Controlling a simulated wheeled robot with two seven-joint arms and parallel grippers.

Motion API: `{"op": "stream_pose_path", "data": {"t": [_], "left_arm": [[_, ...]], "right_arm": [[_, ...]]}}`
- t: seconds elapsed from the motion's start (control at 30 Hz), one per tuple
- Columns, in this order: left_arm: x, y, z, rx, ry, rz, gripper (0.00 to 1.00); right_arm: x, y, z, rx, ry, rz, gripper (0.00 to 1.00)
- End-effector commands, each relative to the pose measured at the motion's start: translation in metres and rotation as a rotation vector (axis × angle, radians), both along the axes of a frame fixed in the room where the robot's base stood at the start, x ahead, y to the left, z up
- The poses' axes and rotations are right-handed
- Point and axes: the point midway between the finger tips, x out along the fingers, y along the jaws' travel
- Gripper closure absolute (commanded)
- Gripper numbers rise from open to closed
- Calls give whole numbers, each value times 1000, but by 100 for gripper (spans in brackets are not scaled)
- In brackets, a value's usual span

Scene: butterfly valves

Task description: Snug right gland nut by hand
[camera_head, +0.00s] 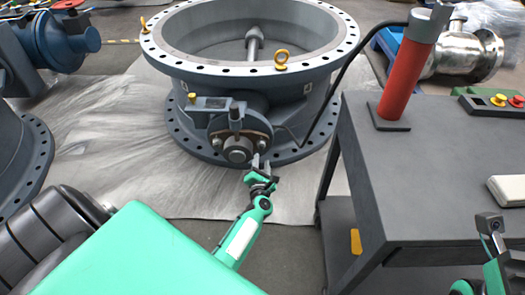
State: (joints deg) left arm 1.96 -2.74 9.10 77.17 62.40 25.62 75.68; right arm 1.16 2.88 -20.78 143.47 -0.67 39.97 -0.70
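The large grey butterfly valve (215,115) stands upright on a pale sheet, its flanged ring open at the top. On its front is a round gland plate with a stub shaft (238,150) at its centre. A small left gland nut (216,142) sits left of the shaft and the right gland nut (259,145) sits right of it. My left gripper (260,162) is just below the right nut, its two fingertips slightly apart and pointing up at it. Whether they touch the nut cannot be told. My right gripper (490,224) is at the right edge, over the grey cart; its finger gap is unclear.
The grey cart (440,180) stands right of the valve, bearing a red cylinder (405,80) on a base, a white block (507,190) and a button box (495,103). A black cable runs from the cylinder to the valve. A flange (25,165) stands at left.

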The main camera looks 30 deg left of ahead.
Motion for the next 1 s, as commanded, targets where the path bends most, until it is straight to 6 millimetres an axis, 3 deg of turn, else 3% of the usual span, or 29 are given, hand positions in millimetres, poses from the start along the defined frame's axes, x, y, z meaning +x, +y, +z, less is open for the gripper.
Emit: {"op": "stream_pose_path", "data": {"t": [0.2, 0.4, 0.83, 1.0], "left_arm": [[38, 23, -2, 2, -1, -1, 64], [58, 35, -1, 3, 0, -1, 64], [66, 40, 0, 3, 0, -1, 64], [65, 40, 0, 3, 0, -1, 96]], "right_arm": [[-1, 7, 1, -2, -27, 22, 64], [-3, 12, 3, -8, -42, 38, 64], [-3, 14, 8, -8, -50, 43, 64], [-3, 14, 8, -6, -49, 44, 64]]}}
